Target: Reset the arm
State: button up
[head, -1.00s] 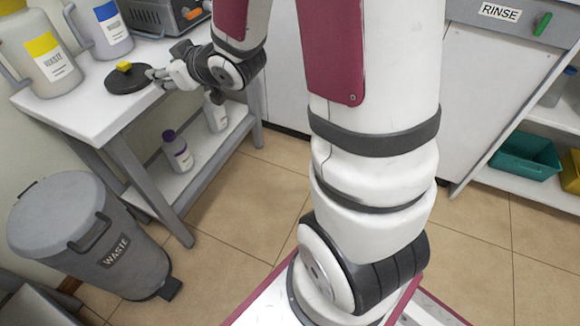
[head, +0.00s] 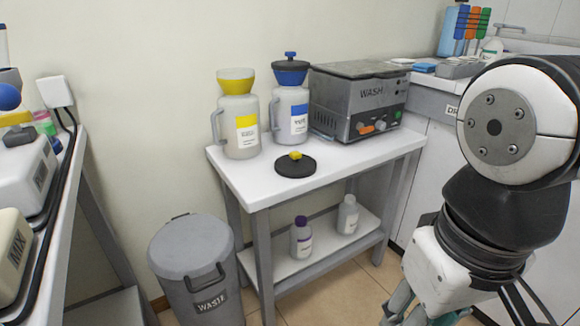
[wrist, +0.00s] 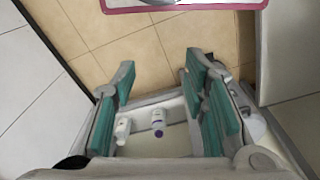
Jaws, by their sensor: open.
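My arm is folded at the right of the head view, with its big white joint close to the camera. My gripper (wrist: 165,112) shows in the wrist view with its two green-padded fingers spread wide apart and nothing between them. In the head view only part of the gripper (head: 415,312) shows at the lower edge, right of the white table (head: 235,180). Behind the fingers, the wrist view shows two bottles on the lower shelf and the tiled floor.
A jug with a yellow funnel (head: 240,135), a jug with a blue top (head: 290,112), a black lid with a yellow knob (head: 297,170) and the WASH machine (head: 345,105) stand on the table. A grey bin (head: 190,260) stands left.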

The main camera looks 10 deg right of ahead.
jog(key=shift+s+a+r+g, duration=0.1)
jog(key=shift+s+a+g, duration=0.05)
jog(key=shift+s, duration=0.4)
jog(key=shift+s+a+g, duration=0.1)
jog(key=shift+s+g, duration=0.05)
jog(key=shift+s, duration=0.4)
notch_tip(320, 180, up, 35)
jog(key=t+p, duration=0.4)
jog(key=p, duration=2.9)
jog(key=shift+d+n, duration=0.2)
jog(key=shift+n, duration=0.1)
